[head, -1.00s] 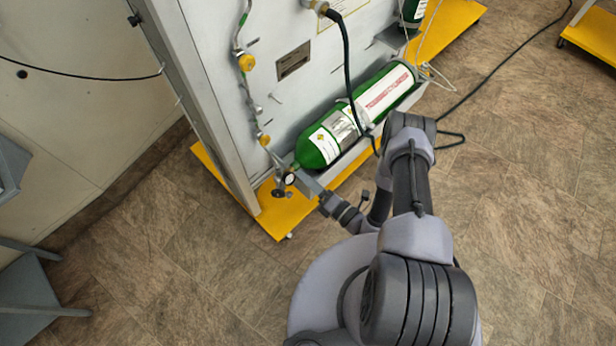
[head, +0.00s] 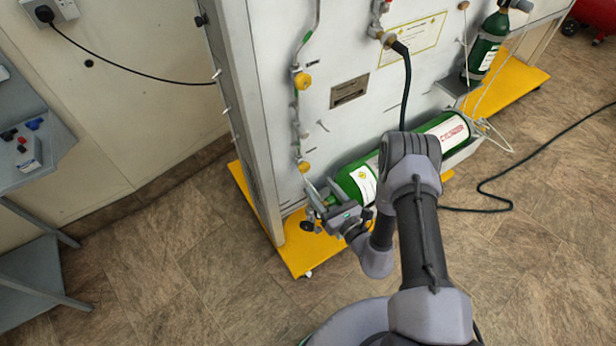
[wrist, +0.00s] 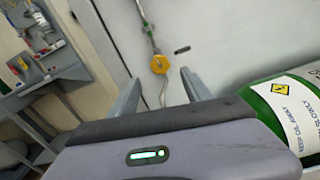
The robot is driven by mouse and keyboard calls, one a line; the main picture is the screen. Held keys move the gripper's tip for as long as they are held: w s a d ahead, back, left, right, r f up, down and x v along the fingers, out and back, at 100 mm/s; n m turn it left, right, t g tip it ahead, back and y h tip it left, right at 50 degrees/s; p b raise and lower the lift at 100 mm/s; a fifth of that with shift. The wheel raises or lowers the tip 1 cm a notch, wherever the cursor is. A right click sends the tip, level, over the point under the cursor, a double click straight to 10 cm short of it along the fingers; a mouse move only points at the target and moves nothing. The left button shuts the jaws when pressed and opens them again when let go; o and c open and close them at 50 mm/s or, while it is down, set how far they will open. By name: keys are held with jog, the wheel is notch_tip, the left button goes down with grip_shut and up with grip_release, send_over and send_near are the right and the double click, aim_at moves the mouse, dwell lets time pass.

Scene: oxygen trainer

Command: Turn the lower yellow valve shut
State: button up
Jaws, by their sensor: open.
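The lower yellow valve (head: 304,166) is a small yellow fitting on the thin pipe down the grey panel (head: 350,60). A larger yellow valve (head: 302,80) sits higher on the same pipe. My gripper (head: 319,194) is open, just below the lower valve in the head view, near the green cylinder's neck end. Whether it touches anything there is unclear. In the wrist view the open fingers (wrist: 160,78) point at the panel with nothing visibly held. One yellow valve (wrist: 159,64) shows between them, apparently the upper one. The lower valve is not clearly seen there.
A black hose (head: 407,95) hangs behind my arm. A grey shelf unit (head: 35,165) stands at left. Floor is open at right, apart from a trailing black cable (head: 505,185).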

aim_at(306, 170)
jog(key=b+x, duration=0.2)
jog(key=x, duration=0.5)
jog(key=shift+w+a, duration=0.15)
jog(key=shift+w, duration=0.15)
